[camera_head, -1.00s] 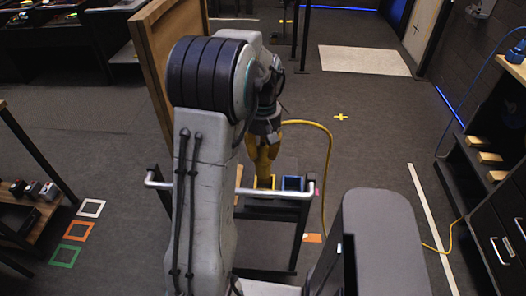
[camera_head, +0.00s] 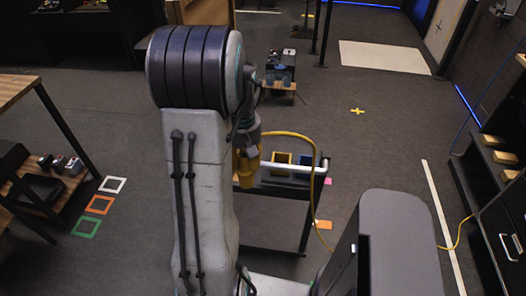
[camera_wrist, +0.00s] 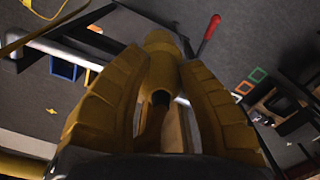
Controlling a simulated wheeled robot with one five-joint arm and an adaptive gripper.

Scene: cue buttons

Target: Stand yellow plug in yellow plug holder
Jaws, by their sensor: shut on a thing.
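My gripper (camera_head: 246,172) is shut on the yellow plug, which shows between the fingers in the wrist view (camera_wrist: 161,62). A yellow cable (camera_head: 312,146) is seen running right from the gripper, over the cart's rail and down to the floor. The yellow plug holder (camera_head: 281,160) is a square yellow-rimmed socket on the cart, just right of my gripper in the head view. It also seems to show at the left of the wrist view (camera_wrist: 92,77). The plug is outside the holder. Its lower end is hard to make out.
A blue holder (camera_head: 305,161) sits right of the yellow one. The dark cart (camera_head: 275,222) has a pale rail (camera_head: 293,170). A shelf unit (camera_head: 45,190) stands left, a dark cabinet (camera_head: 492,215) right.

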